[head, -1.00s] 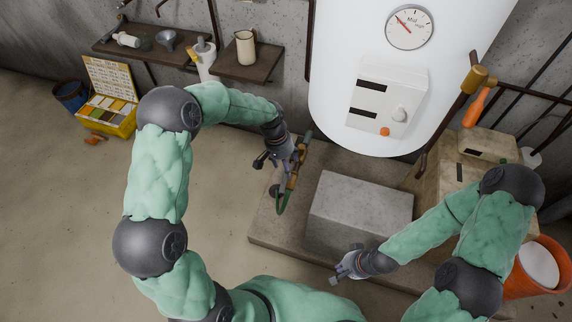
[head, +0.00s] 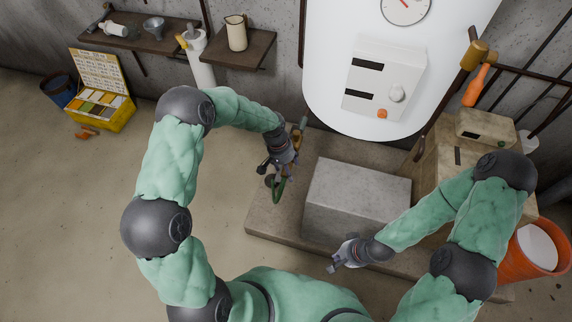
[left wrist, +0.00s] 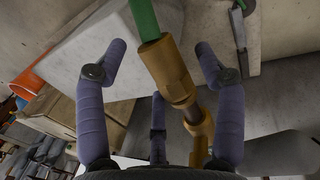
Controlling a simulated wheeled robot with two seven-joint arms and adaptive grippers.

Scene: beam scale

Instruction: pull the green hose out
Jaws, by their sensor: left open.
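A grey concrete block (head: 350,190) stands on the plinth (head: 262,215), right of my left gripper. The white tank (head: 345,60) with its control box is behind. An orange bucket (head: 520,262) is at right. The floor at left is largely clear.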

